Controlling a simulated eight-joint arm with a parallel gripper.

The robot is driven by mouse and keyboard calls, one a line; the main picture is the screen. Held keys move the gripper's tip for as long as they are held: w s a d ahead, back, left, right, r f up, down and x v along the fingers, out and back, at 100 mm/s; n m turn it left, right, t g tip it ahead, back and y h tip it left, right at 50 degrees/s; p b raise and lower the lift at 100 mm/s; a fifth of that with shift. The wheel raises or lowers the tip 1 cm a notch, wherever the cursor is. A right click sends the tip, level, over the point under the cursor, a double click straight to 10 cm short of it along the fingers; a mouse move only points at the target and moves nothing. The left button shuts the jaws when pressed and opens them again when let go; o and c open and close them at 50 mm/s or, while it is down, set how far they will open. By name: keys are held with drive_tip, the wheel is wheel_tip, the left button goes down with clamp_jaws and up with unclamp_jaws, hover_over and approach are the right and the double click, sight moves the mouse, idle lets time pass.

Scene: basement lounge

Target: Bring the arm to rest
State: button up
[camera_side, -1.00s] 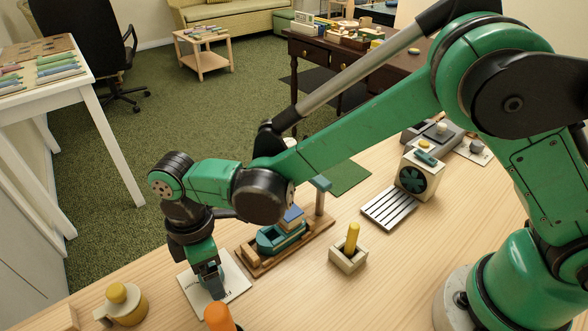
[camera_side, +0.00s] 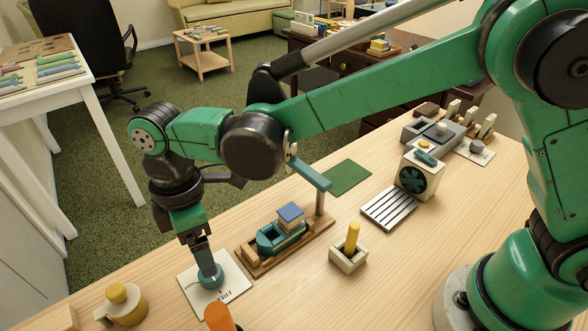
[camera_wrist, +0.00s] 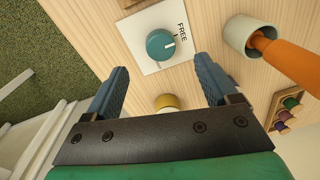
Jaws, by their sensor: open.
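My gripper (camera_side: 203,254) is above a teal knob (camera_side: 210,276) on a white card marked FREE (camera_side: 236,277). In the wrist view my gripper (camera_wrist: 161,90) is open, its two blue-grey fingers spread wide with nothing between them. The teal knob (camera_wrist: 160,45) lies ahead of the fingertips on the card (camera_wrist: 150,65), with a white line on its top. In the side view the fingers partly overlap the knob, and the exact gap to it is hard to tell.
A toy boat (camera_side: 281,235) on a wooden stand is right of the card. A yellow-topped cup (camera_side: 124,304) and an orange handle (camera_side: 219,318) are near the front. A box with a yellow peg (camera_side: 350,252), slatted rack (camera_side: 389,208) and fan box (camera_side: 417,177) stand farther right.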

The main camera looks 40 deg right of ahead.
drive_tip(key=d+r+m+t+y, duration=0.1)
drive_tip(key=d+r+m+t, duration=0.1)
drive_tip(key=d+r+m, duration=0.35)
drive_tip(key=d+r+m+t, duration=0.2)
drive_tip(key=d+m, duration=0.1)
drive_tip(key=d, duration=0.6)
drive_tip(key=s+d+m+t+h, duration=0.1)
drive_tip(key=s+d+m+t, duration=0.2)
drive_tip(key=d+m, duration=0.4)
drive_tip(key=shift+s+d+f+t, duration=0.4)
drive_tip(key=shift+s+d, duration=0.5)
drive_tip(key=shift+d, duration=0.75)
drive_tip(key=shift+m, duration=0.25)
